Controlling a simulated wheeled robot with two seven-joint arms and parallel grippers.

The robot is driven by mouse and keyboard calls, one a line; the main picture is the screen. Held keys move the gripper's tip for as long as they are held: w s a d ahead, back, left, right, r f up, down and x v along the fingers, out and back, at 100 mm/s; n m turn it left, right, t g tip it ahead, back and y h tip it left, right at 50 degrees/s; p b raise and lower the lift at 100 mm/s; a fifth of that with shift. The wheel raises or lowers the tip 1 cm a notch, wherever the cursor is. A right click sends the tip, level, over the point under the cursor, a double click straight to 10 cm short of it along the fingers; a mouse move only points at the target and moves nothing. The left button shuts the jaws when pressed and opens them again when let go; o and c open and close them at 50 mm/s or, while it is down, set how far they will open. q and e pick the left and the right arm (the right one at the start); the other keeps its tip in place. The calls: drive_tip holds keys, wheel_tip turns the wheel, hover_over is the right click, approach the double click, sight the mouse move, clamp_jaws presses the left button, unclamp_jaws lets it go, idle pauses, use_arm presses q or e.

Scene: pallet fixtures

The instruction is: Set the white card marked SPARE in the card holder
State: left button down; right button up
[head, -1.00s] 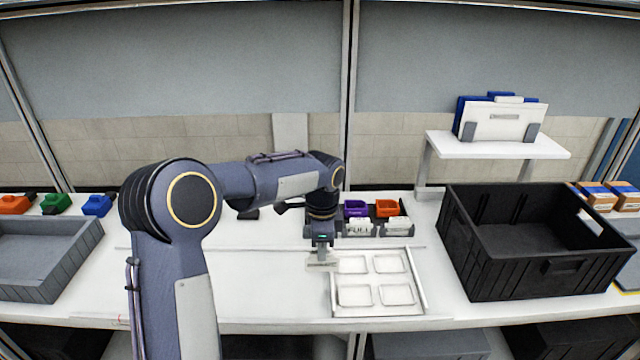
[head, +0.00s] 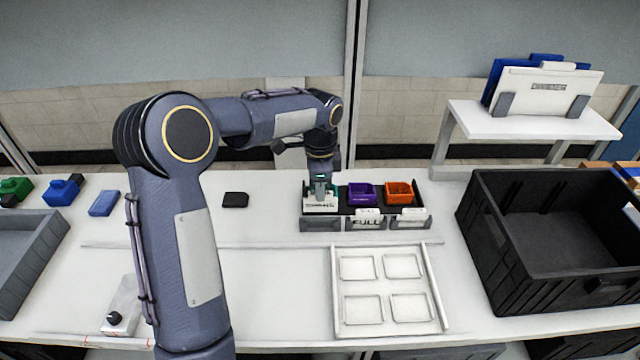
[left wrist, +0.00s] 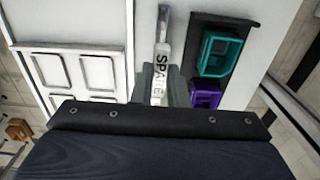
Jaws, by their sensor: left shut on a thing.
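My left gripper (head: 320,193) is shut on the white card (head: 320,206), held at the front of the leftmost bin place of a dark rack. In the left wrist view the card (left wrist: 160,62) reads SPARE and stands between the fingers (left wrist: 160,88). The grey card holder (head: 320,224) at the rack's left end shows just below the card. I cannot tell whether the card's lower edge is inside it. The two holders to its right carry white cards, one marked FULL (head: 367,221). My right gripper is not in view.
A purple bin (head: 362,194) and an orange bin (head: 399,192) sit in the rack; a teal bin (left wrist: 220,52) shows in the wrist view. A white four-pocket tray (head: 440,290) lies in front. A black crate (head: 547,275) stands at right.

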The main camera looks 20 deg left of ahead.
sight(320, 211)
use_arm(q)
wheel_tip(320, 211, down, 4)
drive_tip(key=b, duration=0.3)
drive_tip(key=shift+r, duration=0.1)
drive_tip(key=shift+f+b, duration=0.3)
drive_tip(key=shift+f, duration=0.5)
drive_tip(key=shift+p, duration=0.35)
idle(0.4)
drive_tip(key=shift+f+b, duration=0.45)
drive_tip(key=shift+f, duration=0.3)
idle(0.6)
drive_tip(key=c, duration=1.3)
unclamp_jaws()
drive_tip(key=shift+c, duration=0.2)
drive_tip(key=shift+r, duration=0.15)
